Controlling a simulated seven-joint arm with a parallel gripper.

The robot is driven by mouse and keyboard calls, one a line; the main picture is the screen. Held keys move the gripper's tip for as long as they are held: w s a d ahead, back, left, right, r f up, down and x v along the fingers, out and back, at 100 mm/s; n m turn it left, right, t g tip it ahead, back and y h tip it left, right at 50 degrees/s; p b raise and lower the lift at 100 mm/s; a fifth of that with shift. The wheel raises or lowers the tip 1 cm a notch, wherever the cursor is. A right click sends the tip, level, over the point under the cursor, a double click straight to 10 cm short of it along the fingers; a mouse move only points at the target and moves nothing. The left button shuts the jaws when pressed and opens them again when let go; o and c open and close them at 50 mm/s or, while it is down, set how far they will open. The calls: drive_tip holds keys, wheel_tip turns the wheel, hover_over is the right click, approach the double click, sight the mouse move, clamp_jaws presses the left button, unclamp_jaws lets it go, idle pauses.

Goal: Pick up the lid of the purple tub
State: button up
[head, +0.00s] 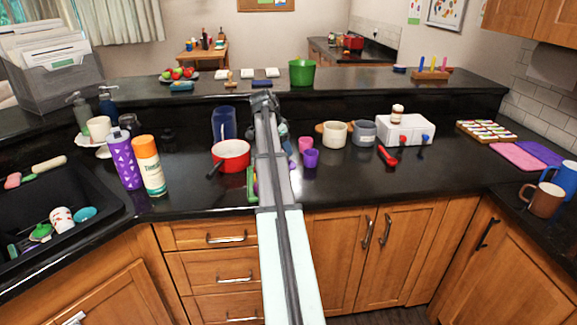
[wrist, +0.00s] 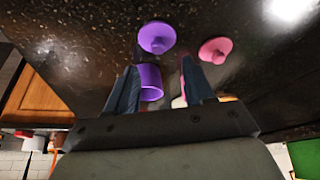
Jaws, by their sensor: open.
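The purple lid (wrist: 156,38), a round disc with a raised knob, lies on the dark counter in the wrist view, just beyond my fingertips. The purple tub (wrist: 150,82) shows between my fingers in that view, partly covered by one of them. It also stands right of my arm in the head view (head: 311,158). My gripper (wrist: 159,63) is open with nothing visible held, and the lid is apart from it. In the head view my arm hides most of the gripper, and I cannot make out the purple lid.
A similar pink lid (wrist: 215,50) lies beside the purple one. A pink tub (head: 305,144) stands behind the purple tub. Front counter toward the right is clear.

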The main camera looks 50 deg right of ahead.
sight(289, 160)
drive_tip(key=shift+a+x, duration=0.2)
drive_tip(key=shift+x, duration=2.65)
drive_tip(key=shift+c, duration=0.3)
clamp_jaws()
